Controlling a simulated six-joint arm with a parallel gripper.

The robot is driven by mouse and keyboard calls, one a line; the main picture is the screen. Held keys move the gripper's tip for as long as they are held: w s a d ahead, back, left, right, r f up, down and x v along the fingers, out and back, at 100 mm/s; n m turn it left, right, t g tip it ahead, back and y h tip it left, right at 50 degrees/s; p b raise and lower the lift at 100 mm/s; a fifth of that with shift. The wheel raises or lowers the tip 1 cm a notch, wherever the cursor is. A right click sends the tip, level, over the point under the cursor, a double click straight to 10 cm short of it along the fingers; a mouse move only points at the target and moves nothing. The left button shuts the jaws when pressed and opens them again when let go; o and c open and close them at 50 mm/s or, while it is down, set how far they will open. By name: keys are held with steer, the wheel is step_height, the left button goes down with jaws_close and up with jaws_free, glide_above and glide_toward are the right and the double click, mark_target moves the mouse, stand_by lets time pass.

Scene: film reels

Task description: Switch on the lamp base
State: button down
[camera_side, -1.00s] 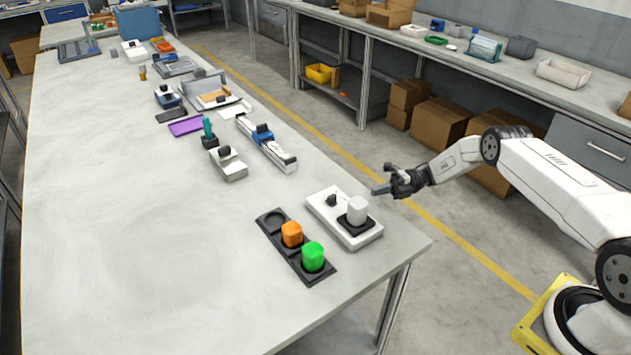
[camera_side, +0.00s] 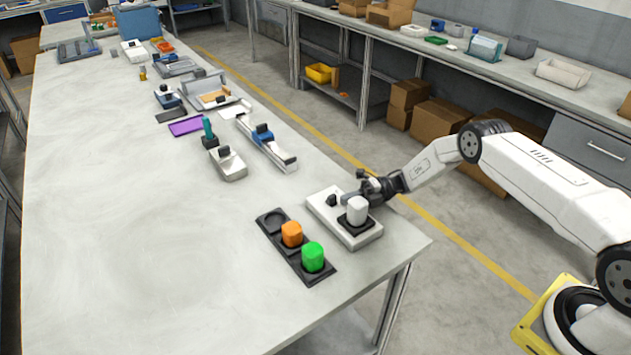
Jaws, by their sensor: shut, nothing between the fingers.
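The lamp base (camera_side: 368,238) is a white block near the table's right front corner. A white rounded cap (camera_side: 357,210) sits in a black square seat on it. A small black switch knob (camera_side: 331,200) stands on its back left part. My gripper (camera_side: 358,186) is shut and empty, above the back right edge of the lamp base, behind the white cap and right of the knob. The fingertips look apart from the knob; whether they touch the base cannot be told. The cap partly hides the gripper's lower side.
A black three-seat tray (camera_side: 270,239) left of the base holds an orange cap (camera_side: 291,234) and a green cap (camera_side: 312,256); its back seat is empty. A white-blue slide device (camera_side: 268,145) and a grey switch box (camera_side: 229,164) stand farther back. The table's left side is clear.

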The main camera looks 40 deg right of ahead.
steer(key=shift+w+a, duration=0.1)
steer(key=shift+a, duration=0.35)
steer(key=shift+w, duration=0.1)
steer(key=shift+w, duration=1.1)
steer(key=shift+v, duration=5)
